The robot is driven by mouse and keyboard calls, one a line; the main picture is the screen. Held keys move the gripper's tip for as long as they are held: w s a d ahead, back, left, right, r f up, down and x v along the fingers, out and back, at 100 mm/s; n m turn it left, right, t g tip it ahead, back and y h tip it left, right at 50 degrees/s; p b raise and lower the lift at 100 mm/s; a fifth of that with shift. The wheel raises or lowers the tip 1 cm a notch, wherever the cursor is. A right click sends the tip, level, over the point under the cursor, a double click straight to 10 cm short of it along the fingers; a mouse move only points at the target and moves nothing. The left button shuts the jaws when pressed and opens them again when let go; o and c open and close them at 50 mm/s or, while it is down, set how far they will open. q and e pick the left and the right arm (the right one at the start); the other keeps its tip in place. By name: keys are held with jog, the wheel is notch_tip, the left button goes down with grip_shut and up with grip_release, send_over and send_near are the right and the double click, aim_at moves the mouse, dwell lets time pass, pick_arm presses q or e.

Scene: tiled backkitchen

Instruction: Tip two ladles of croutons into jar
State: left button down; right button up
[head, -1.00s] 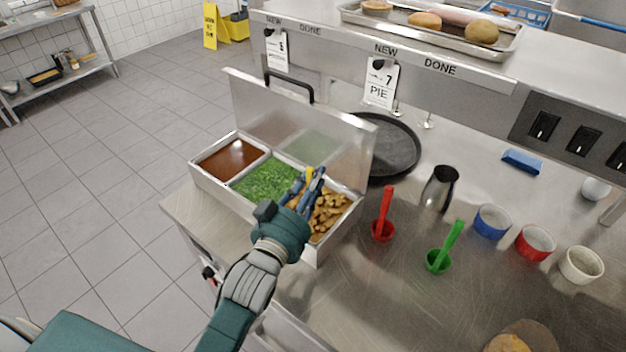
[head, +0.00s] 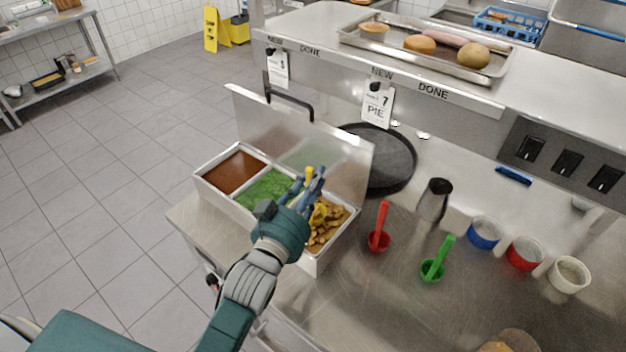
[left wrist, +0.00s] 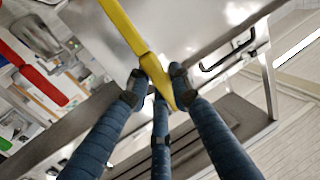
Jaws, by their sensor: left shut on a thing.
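My left gripper (head: 313,183) is shut on a yellow ladle, whose handle (left wrist: 128,32) runs between the fingers in the left wrist view. In the head view, yellow parts of the ladle (head: 318,213) show beside the fingers, above the croutons (head: 325,232). The croutons fill the right compartment of an open steel bin. Whether the ladle holds croutons cannot be told. A tapered steel vessel (head: 435,199), possibly the jar, stands upright on the counter to the right, apart from the gripper. My right gripper is out of view.
Brown sauce (head: 231,171) and chopped greens (head: 265,188) fill the other compartments. The raised lid (head: 290,128) stands behind. A red ladle (head: 380,235) and green ladle (head: 436,264) stand in the way rightward, near blue, red and white ramekins (head: 569,274). A dark pan (head: 385,160) lies behind.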

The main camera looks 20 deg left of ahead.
aim_at(313, 167)
pick_arm(q)
jog(key=shift+r+p, duration=2.05)
jog(key=shift+r, duration=0.55)
jog(key=shift+f, duration=0.1)
